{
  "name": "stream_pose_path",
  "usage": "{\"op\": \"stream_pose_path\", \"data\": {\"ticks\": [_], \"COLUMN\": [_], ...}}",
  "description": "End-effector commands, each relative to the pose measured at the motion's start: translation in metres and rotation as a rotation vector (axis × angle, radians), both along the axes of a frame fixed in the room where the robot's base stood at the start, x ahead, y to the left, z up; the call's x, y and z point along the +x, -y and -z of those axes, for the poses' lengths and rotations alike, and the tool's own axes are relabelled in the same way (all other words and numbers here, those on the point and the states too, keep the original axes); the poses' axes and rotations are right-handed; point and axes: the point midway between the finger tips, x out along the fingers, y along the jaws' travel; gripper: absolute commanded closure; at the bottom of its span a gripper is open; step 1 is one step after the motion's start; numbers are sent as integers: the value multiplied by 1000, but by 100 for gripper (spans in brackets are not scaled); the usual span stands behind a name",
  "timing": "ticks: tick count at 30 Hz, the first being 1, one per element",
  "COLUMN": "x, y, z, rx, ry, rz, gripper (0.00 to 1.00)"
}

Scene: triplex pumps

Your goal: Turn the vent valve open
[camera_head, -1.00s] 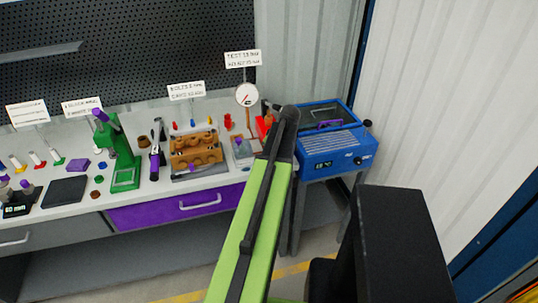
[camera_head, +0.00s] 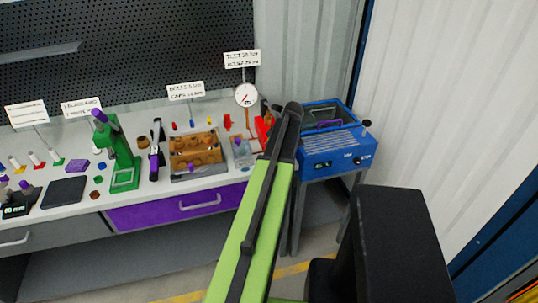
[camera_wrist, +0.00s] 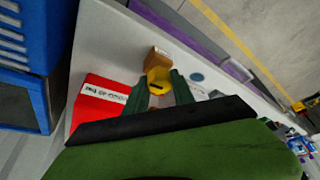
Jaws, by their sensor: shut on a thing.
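In the wrist view, a small yellow knob (camera_wrist: 158,79) with a dark slot mark sits between the two dark green fingers of my gripper (camera_wrist: 160,88). The fingers are shut on it from both sides. I take it for the vent valve, but no label on it is readable. A red block (camera_wrist: 98,103) with a white label strip is just left of the fingers. In the head view, a red unit (camera_head: 263,128) shows beside my arm at the bench's right end. My arm hides the gripper and the knob there.
A round gauge (camera_head: 246,96) stands on the bench behind the red unit. A blue machine (camera_head: 336,150) stands close right of my arm. A brown rack (camera_head: 196,148) and a green press (camera_head: 122,155) are further left. A brown-orange block (camera_wrist: 157,58) lies just beyond the knob.

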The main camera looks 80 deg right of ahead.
Motion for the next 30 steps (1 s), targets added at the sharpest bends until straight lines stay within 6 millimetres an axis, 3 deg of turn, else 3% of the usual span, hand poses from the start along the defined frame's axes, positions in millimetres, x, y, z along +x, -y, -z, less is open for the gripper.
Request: {"op": "stream_pose_path", "data": {"ticks": [2,3,7,17,20,30], "x": [-3,-3,-2,-1,-4,-34], "y": [3,3,2,0,-1,-11], "z": [0,0,0,-4,-17,-95], "rx": [-7,-7,-5,-3,-1,-2], "ry": [-5,-5,-3,-1,0,-1], "rz": [4,4,4,1,2,3], "gripper": [100,65,48,48,48,48]}}
